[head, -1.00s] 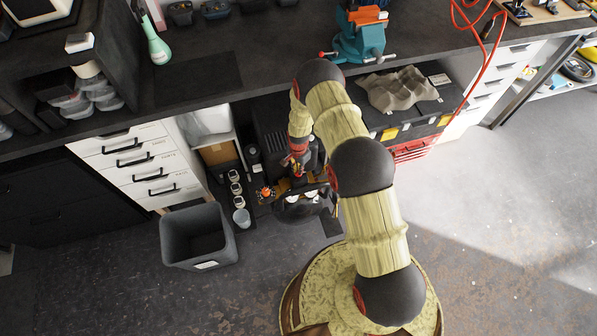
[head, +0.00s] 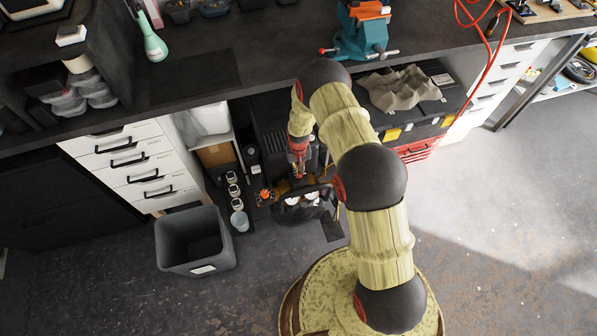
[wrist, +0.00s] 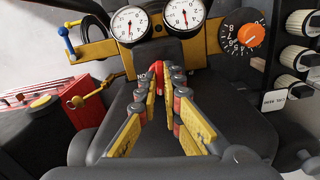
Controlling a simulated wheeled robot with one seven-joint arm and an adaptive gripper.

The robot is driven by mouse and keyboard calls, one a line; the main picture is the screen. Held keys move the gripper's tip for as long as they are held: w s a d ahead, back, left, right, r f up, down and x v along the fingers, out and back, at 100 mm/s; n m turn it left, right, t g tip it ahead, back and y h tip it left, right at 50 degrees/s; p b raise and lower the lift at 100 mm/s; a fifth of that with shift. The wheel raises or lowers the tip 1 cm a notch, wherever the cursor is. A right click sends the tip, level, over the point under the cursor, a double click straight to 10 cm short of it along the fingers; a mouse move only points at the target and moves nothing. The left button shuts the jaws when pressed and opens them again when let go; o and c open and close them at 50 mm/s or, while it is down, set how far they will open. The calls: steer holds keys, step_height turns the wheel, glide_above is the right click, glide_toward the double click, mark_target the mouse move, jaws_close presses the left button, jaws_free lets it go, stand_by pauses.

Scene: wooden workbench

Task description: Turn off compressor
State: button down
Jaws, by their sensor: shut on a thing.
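The compressor is a black machine under the bench, with two white round gauges on its front. Its gauges show in the head view (head: 311,197), and its black body fills the middle of the wrist view (wrist: 112,135). An orange knob (wrist: 250,35) on a numbered black dial sits right of the gauges; it also shows in the head view (head: 266,193). My gripper (wrist: 164,85) has yellow fingers with red and grey joints. Its fingertips are closed at a small red part below the gauges, which they mostly hide. In the head view my gripper (head: 298,170) reaches down over the compressor.
A red toolbox (head: 418,149) stands right of the compressor, under the bench edge. A grey bin (head: 195,250) and white drawers (head: 140,165) are at left. A small blue-ended valve (wrist: 68,42) and a red box (wrist: 85,100) are left in the wrist view.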

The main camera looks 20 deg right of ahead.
steer(key=shift+n, duration=0.7)
steer(key=c, duration=2)
jaws_free()
steer(key=shift+c, duration=0.2)
steer(key=shift+o, duration=0.4)
step_height(320, 180, up, 12)
